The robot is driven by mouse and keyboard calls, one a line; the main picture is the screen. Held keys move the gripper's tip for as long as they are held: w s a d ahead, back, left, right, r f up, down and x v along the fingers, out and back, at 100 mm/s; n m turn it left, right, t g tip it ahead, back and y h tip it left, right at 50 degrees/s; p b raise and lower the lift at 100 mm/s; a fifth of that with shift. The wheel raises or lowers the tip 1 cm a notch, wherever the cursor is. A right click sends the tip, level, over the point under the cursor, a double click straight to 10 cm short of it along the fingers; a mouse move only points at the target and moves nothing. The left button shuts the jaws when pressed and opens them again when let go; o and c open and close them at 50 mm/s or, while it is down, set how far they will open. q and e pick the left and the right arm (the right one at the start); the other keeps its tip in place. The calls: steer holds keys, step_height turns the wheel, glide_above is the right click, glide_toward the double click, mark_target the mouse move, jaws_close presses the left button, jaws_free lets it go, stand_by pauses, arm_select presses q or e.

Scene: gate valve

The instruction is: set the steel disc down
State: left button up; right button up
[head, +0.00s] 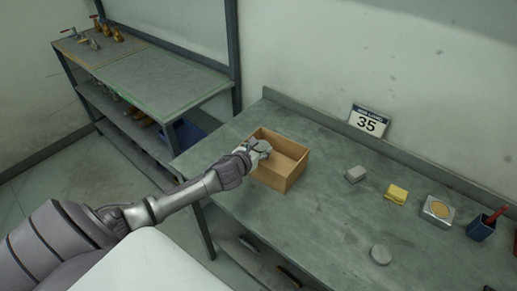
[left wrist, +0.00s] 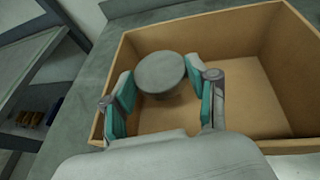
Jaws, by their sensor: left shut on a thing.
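The steel disc (left wrist: 162,72) is round, flat-topped and grey. In the left wrist view it sits between the teal finger pads of my left gripper (left wrist: 165,98), which is shut on it. In the head view my left gripper (head: 262,147) is at the left part of an open cardboard box (head: 283,177) on the bench. The box also shows in the left wrist view (left wrist: 240,98), its floor bare beside the disc. I cannot tell whether the disc touches the box floor. My right gripper is not in view.
On the bench (head: 330,225) are a grey block (head: 355,174), a yellow item (head: 396,194), a metal box with a round yellow top (head: 438,210), a blue cup (head: 481,228) and another grey round piece (head: 381,254). A "35" sign (head: 369,122) stands behind.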

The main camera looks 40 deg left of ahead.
arm_select(q)
steer(key=shift+s+d+f, duration=0.1)
steer(key=shift+s+f, duration=0.1)
steer(key=shift+f, duration=0.2)
steer(key=o, duration=1.2)
steer(key=shift+f, duration=0.15)
steer(key=shift+s+d+f, duration=0.1)
steer(key=shift+r, duration=0.45)
steer(key=r+v, duration=0.1)
steer(key=v, duration=1.1)
steer(key=shift+w+a+b, duration=0.2)
steer(key=shift+w+b, duration=0.05)
steer(key=shift+b, duration=0.2)
